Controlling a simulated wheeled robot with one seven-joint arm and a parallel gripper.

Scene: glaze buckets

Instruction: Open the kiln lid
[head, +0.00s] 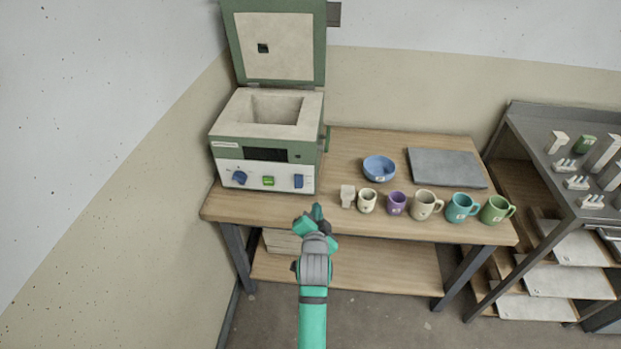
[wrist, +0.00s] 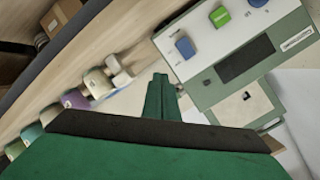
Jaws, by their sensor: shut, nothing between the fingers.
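The kiln (head: 266,152) is a green and grey box at the left end of the wooden table. Its lid (head: 275,45) stands raised and upright behind the open chamber (head: 277,108), with its pale inner face toward me. My gripper (head: 317,208) is shut and empty. It is at the table's front edge, just right of and in front of the kiln, apart from the lid. In the wrist view, my gripper's closed fingers (wrist: 160,88) are beside the kiln's front panel (wrist: 205,60).
A small pale block (head: 347,195) and a row of several mugs (head: 425,204) stand along the front of the table (head: 350,150). A blue bowl (head: 379,168) and a grey slab (head: 446,168) lie behind. A metal shelf rack (head: 560,190) is at the right.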

